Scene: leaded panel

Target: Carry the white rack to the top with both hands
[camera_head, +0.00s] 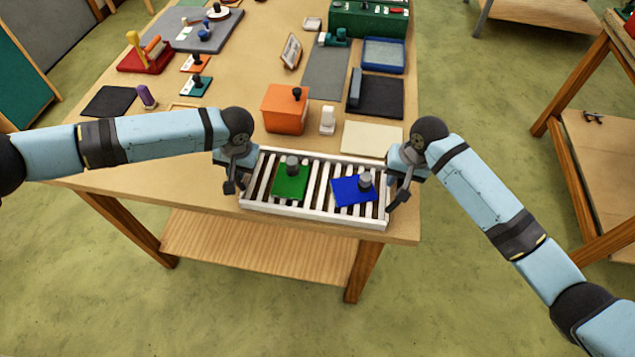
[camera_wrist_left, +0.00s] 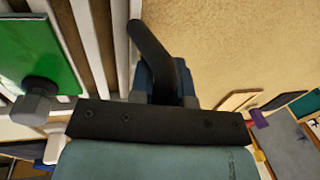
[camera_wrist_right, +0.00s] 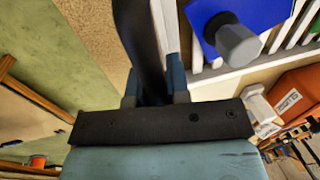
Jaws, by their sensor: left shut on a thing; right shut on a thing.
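The white rack (camera_head: 321,211), a slatted frame, lies at the table's front edge in the head view. It bears a green square piece (camera_head: 290,187) with a grey knob and a blue square piece (camera_head: 346,191) with a grey knob. My left gripper (camera_head: 236,182) is shut on the rack's left end. My right gripper (camera_head: 400,190) is shut on its right end. The left wrist view shows the green piece (camera_wrist_left: 38,45) and rack slats beside the jaw. The right wrist view shows the blue piece (camera_wrist_right: 240,20) and the rack's white edge. Whether the rack touches the table is hard to tell.
Behind the rack stand an orange box (camera_head: 286,108), a small white block (camera_head: 327,120) and a cream sheet (camera_head: 372,138). A black tray (camera_head: 380,97), a grey mat (camera_head: 326,74) and a green case (camera_head: 369,19) lie further back. The table (camera_head: 160,165) is bare at front left.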

